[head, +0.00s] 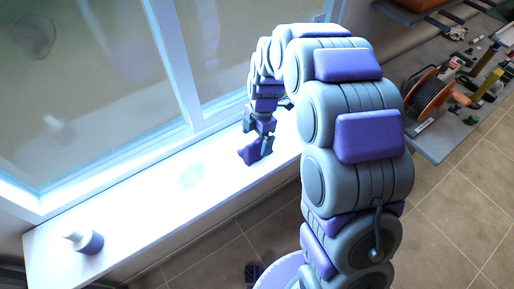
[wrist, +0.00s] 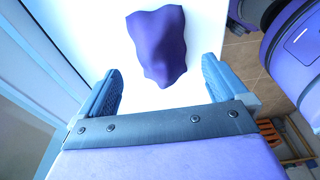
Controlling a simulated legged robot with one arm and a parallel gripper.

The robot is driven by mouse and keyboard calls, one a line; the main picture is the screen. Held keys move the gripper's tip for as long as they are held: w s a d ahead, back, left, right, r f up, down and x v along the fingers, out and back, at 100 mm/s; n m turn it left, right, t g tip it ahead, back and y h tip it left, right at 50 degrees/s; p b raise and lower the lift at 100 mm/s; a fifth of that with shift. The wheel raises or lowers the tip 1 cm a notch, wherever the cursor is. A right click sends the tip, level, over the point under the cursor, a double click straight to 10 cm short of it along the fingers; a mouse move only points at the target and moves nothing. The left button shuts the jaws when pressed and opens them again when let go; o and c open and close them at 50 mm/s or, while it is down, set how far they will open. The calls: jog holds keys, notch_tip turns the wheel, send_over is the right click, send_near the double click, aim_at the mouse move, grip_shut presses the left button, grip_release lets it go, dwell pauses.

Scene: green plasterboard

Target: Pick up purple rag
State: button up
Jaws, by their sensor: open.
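The purple rag (wrist: 158,42) lies crumpled on the white windowsill (wrist: 95,25) in the wrist view. In the head view the rag (head: 249,154) shows as a small purple patch just below my gripper. My gripper (wrist: 163,80) is open and empty, with one blue-grey finger at each side. In the wrist view the rag lies beyond the fingertips, roughly centred between them, its lower tip near their level. In the head view my gripper (head: 262,140) is over the sill close to the rag. Whether it touches the rag I cannot tell.
A white and purple bottle (head: 84,240) stands on the sill's left end. The window (head: 110,80) rises behind the sill. At right, a grey bench holds a cable reel (head: 424,92) and several tools.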

aim_at(255, 142)
jog(key=f, duration=0.1)
jog(key=a+f, duration=0.1)
jog(key=f, duration=0.2)
jog(key=shift+s+a+b, duration=0.15)
jog(key=shift+s+b, duration=0.1)
jog(key=shift+b, duration=0.1)
jog(key=shift+d, duration=0.6)
jog(key=c, duration=0.3)
jog(key=shift+a, duration=0.5)
jog(key=c, duration=0.7)
jog(key=shift+d, duration=0.15)
jog(key=shift+c, duration=0.2)
jog(key=shift+r, duration=0.15)
notch_tip(255, 142, up, 3)
jog(key=shift+r+p, duration=0.15)
jog(key=shift+p, duration=0.35)
jog(key=s+d+r+p, duration=0.1)
jog(key=s+p, duration=0.1)
jog(key=s, duration=1.4)
jog(key=shift+r, duration=0.25)
jog(key=shift+d, duration=0.1)
